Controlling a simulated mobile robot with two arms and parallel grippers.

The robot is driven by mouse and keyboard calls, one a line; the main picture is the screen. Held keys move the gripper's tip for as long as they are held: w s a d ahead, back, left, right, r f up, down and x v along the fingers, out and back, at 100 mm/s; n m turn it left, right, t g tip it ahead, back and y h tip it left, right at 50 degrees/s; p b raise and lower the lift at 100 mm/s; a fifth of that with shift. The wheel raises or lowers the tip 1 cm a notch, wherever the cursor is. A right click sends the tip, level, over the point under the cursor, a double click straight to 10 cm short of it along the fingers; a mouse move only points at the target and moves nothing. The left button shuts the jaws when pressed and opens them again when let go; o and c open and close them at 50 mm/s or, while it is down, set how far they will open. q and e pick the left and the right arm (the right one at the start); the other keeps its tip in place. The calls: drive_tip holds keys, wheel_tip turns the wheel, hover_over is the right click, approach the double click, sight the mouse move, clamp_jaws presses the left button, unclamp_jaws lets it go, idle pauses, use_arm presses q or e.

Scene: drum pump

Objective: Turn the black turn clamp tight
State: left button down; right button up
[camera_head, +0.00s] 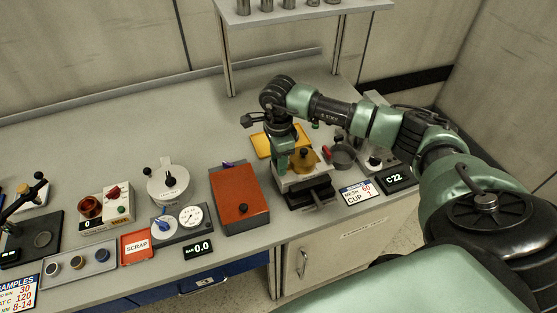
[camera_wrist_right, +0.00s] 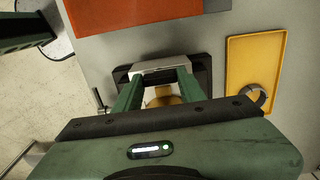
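A pump-like device with a black base (camera_head: 313,196) stands near the bench's front edge, with a pale block and a brass part (camera_head: 304,162) on top. A small dark lever at its front side (camera_head: 317,204) looks like the black turn clamp; it also shows in the right wrist view (camera_wrist_right: 100,98). My right gripper (camera_head: 281,163) points down over the device. In the right wrist view its two fingers (camera_wrist_right: 158,80) are apart, over the pale block, with the brass part seen between them. The lever is outside the fingers.
An orange-topped box (camera_head: 239,196) stands left of the device. A yellow tray (camera_head: 262,145) lies behind it. A grey cup (camera_head: 342,156) and a C22 display (camera_head: 395,180) are on the right. The bench's back left is clear.

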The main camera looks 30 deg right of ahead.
clamp_jaws()
use_arm(q)
drive_tip(key=shift+s+f, duration=0.1)
drive_tip(key=shift+s, duration=0.25)
drive_tip(key=shift+f, duration=0.1)
use_arm(e)
drive_tip(key=m+b, duration=0.3)
drive_tip(key=shift+f+m, duration=0.15)
drive_tip(key=shift+m, duration=0.25)
drive_tip(key=m+b, duration=0.2)
drive_tip(key=m, duration=0.2)
drive_tip(key=m+b, duration=0.2)
drive_tip(key=m, duration=0.3)
drive_tip(key=shift+m, duration=0.4)
use_arm(q)
wheel_tip(320, 180, down, 8)
drive_tip(key=b, duration=0.1)
drive_tip(key=shift+w, duration=0.2)
use_arm(e)
drive_tip(key=m, duration=0.4)
drive_tip(key=shift+r, duration=0.2)
use_arm(q)
drive_tip(key=shift+f+b, duration=0.1)
drive_tip(key=shift+b, duration=0.2)
use_arm(e)
drive_tip(key=shift+m, duration=0.4)
